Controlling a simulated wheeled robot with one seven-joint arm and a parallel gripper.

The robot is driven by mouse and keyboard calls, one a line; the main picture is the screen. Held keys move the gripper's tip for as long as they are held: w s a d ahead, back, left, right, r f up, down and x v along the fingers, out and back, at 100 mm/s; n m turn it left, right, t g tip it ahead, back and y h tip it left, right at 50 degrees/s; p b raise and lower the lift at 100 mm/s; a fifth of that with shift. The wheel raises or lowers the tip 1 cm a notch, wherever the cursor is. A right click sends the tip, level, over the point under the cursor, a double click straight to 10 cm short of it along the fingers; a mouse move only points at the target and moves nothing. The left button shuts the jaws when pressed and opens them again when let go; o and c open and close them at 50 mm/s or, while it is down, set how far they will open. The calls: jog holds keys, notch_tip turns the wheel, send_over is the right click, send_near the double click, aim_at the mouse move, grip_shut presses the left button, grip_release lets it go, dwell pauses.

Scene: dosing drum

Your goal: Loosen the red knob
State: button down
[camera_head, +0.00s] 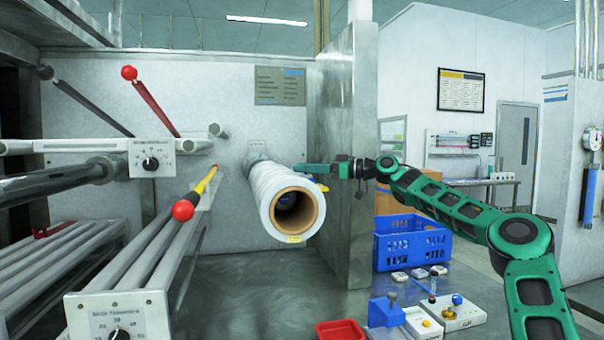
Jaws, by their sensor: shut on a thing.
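My gripper (297,168) reaches in from the right, at the upper right side of a white roll (265,184) with a brown core. Its fingertips meet the roll's edge in this view, and what lies between them is too small or hidden to make out. A small yellow piece (322,187) shows just below the gripper. A red ball knob (129,72) tops a red lever at the upper left. Another red ball knob (182,210) ends a yellow-sleeved rod left of the roll. My gripper is well apart from both red balls.
A steel upright panel (338,240) stands behind my gripper. Steel rails with dial boxes (118,318) fill the left. A blue crate (412,245), small devices with coloured knobs (457,312) and a red tray (341,331) sit at lower right.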

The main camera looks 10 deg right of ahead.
jog(key=shift+w+d+r+n+g, duration=0.1)
jog(key=shift+d+r+n+g, duration=0.15)
jog(key=shift+g, duration=0.25)
jog(key=c, duration=1.5)
grip_release()
jog(key=shift+w+f, duration=0.1)
jog(key=shift+f, duration=0.05)
jog(key=shift+c, duration=0.2)
jog(key=shift+a, duration=0.1)
jog(key=v, duration=1)
jog(key=shift+d+f, duration=0.25)
jog(key=shift+d, duration=0.05)
